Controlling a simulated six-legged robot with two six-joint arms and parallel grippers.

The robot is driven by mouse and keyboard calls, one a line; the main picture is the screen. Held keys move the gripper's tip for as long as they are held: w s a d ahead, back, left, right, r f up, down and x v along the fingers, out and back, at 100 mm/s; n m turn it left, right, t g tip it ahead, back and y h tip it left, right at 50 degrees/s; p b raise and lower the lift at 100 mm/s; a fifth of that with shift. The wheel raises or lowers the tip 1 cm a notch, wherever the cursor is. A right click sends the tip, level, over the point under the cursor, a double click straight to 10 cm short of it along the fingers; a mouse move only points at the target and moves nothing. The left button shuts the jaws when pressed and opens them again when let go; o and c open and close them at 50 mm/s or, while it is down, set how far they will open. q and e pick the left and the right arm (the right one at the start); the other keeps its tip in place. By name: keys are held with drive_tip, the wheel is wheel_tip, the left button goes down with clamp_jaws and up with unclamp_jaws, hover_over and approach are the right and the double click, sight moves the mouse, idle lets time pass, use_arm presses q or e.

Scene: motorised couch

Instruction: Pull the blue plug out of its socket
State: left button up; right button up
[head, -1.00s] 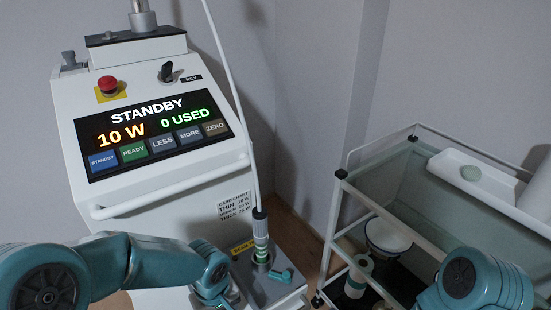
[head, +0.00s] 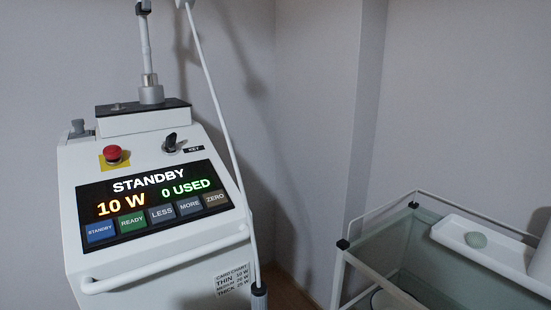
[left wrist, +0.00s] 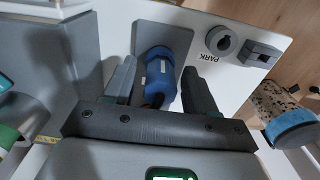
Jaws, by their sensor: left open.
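The blue plug (left wrist: 160,72) shows in the left wrist view, against a dark grey panel (left wrist: 182,40) on a white housing. Its socket is hidden behind the plug, and a dark cable end shows at the plug's lower side. My left gripper (left wrist: 158,66) is open, with one finger on each side of the plug in the picture. Gaps show between the plug and both fingers. I cannot tell whether the fingertips reach as deep as the plug. Neither gripper shows in the head view, and my right gripper is in no view.
A white console (head: 160,255) with a lit STANDBY screen (head: 150,205) and red button (head: 113,154) stands at left in the head view. A glass-sided cart (head: 400,245) is at right. A round PARK fitting (left wrist: 221,41) and a blue round object (left wrist: 290,128) lie right of the gripper.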

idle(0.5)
use_arm(q)
clamp_jaws()
drive_tip(key=shift+r, duration=0.1)
drive_tip(key=shift+r+p, duration=1.85)
drive_tip(key=shift+r, duration=1.05)
